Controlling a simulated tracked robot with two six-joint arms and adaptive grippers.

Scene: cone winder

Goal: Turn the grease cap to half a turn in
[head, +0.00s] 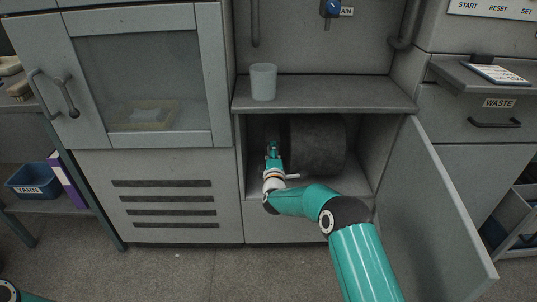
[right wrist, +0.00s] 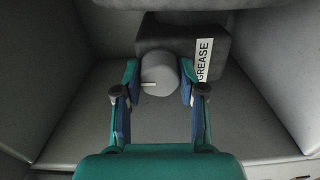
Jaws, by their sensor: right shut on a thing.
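The grease cap (right wrist: 160,75) is a grey round knob with a white pointer line at its left side, in the right wrist view. It sits in front of a dark block with a white GREASE label (right wrist: 204,60) to its right. My right gripper (right wrist: 160,82) has its fingers on both sides of the cap and is shut on it. In the head view my right gripper (head: 273,150) reaches into the open lower cabinet, left of a dark drum (head: 318,146); the cap is hidden there. My left gripper is not in view; only a bit of arm shows at lower left.
The cabinet door (head: 436,205) stands open to the right of my right arm. A shelf (head: 330,94) with a pale cup (head: 263,82) lies above the opening. The cabinet walls are close on both sides. The floor in front is clear.

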